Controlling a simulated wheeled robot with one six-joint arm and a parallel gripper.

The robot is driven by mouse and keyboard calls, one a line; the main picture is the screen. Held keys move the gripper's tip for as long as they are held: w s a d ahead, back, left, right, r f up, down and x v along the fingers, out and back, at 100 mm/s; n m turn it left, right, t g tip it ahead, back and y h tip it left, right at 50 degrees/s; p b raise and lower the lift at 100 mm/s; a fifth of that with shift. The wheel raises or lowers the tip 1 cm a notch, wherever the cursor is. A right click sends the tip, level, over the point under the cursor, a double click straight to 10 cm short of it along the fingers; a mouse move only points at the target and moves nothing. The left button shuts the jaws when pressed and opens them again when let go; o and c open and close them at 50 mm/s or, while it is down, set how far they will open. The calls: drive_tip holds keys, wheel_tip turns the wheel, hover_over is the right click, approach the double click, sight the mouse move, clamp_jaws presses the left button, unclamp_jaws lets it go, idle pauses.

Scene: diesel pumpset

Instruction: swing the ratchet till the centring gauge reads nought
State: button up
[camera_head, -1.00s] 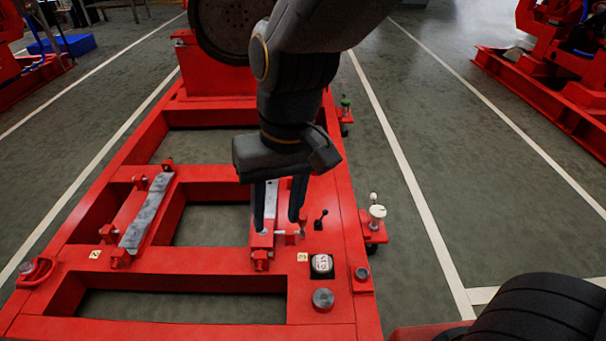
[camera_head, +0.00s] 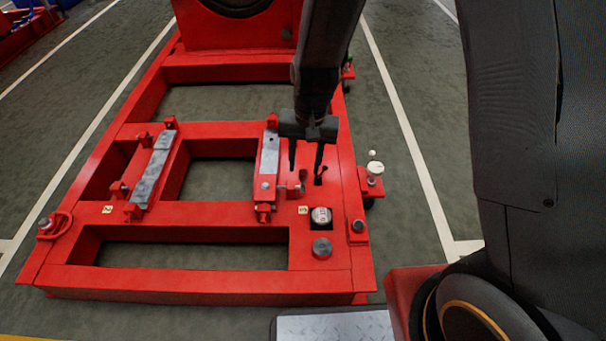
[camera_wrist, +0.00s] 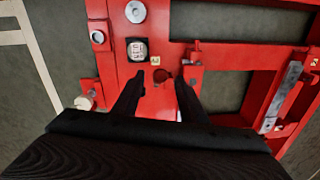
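The likely centring gauge is a small pale dial with dark marks (camera_head: 321,216), set in the red frame; its reading is too small to tell. It also shows in the wrist view (camera_wrist: 138,50). My gripper (camera_head: 306,168) is above the right-hand rail, up the picture from the dial. Its two dark fingers are apart with nothing seen held between them; they also show in the wrist view (camera_wrist: 160,92). A small dark lever, likely the ratchet (camera_head: 320,179), lies at the right fingertip; I cannot tell whether they touch. The finger partly hides it.
A grey-topped rail (camera_head: 154,168) lies to the left on the red frame (camera_head: 190,282). A round grey cap (camera_head: 322,248) sits below the dial. A white-topped fitting (camera_head: 375,170) juts from the right side. Grey floor lies open to the right.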

sight(304, 170)
drive_tip(key=shift+a+f+b, duration=0.2)
drive_tip(key=shift+f+b, duration=0.6)
drive_tip(key=shift+f, duration=1.55)
clamp_jaws()
